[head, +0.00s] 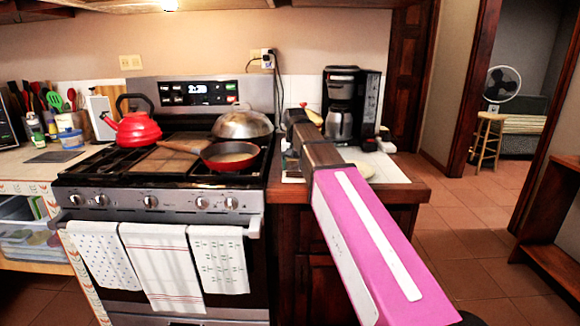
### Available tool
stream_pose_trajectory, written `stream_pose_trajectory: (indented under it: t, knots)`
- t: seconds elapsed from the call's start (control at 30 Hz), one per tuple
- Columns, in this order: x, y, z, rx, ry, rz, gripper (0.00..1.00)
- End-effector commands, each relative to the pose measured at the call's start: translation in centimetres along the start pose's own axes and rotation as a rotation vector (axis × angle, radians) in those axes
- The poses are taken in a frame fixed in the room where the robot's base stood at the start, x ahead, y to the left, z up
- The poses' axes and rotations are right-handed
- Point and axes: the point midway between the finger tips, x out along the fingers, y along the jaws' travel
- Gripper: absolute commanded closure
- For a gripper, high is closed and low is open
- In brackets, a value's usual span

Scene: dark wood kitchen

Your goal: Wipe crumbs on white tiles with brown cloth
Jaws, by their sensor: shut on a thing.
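The white tiles (388,169) form the top of the small counter right of the stove. My arm reaches over this counter from the lower right, and my gripper (292,138) is at its left part, beside the stove. The gripper is small in view and partly covered by my own arm. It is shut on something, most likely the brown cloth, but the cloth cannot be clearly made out. Crumbs cannot be made out on the tiles. A pale round thing (362,169) lies on the tiles, partly behind my arm.
A black coffee maker (343,98) stands at the back of the tiled counter. Left of my gripper, the stove holds a red pan (230,157), a domed lid (243,124) and a red kettle (133,128). The floor on the right (455,235) is clear.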

Motion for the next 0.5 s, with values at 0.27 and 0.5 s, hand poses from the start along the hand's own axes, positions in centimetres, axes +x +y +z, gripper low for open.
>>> stream_pose_trajectory:
  t: [0.27,0.5]
  knots:
    - [0.1,1.1,0.0,0.001,0.000,0.000,0.51]
    - [0.2,3.0,0.0,0.001,0.000,0.000,0.51]
